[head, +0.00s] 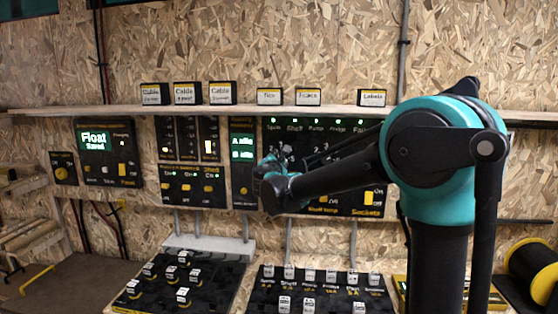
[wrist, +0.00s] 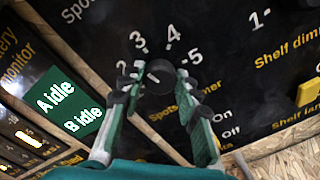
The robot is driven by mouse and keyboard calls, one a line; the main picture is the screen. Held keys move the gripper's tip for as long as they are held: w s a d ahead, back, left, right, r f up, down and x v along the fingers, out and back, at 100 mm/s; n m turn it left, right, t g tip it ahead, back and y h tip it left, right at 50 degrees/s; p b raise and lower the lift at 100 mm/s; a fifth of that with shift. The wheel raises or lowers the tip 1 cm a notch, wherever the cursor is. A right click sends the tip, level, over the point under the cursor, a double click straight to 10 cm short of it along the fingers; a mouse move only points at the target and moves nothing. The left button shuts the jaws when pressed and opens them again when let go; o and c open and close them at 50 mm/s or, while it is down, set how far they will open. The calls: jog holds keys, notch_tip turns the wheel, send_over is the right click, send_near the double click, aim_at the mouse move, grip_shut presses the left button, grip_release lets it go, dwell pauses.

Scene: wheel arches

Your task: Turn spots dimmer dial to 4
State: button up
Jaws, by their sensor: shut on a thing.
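The spots dimmer dial (wrist: 159,77) is a round black knob on a black panel, with white numbers 2, 3, 4 and 5 showing around it in the wrist view. In the head view my gripper (head: 268,178) is at the wall panel and hides the dial.
Right of the dial are the shelf dimmer markings (wrist: 285,48) and a yellow switch (wrist: 309,92). Left is the green battery monitor screen (wrist: 68,102). A wooden shelf (head: 290,110) with label boxes runs above the panels. Sloped switch boards (head: 325,290) stand below.

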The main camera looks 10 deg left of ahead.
jog(key=m, duration=1.2)
jog(key=shift+d+m, duration=0.1)
jog(key=shift+m, duration=0.3)
jog(key=shift+f, duration=0.1)
jog(key=o, duration=1.2)
jog(key=shift+c, duration=0.2)
jog(key=shift+s, duration=0.1)
jog(key=s, duration=1.2)
jog(key=shift+a+r, duration=0.2)
jog(key=shift+w, duration=0.1)
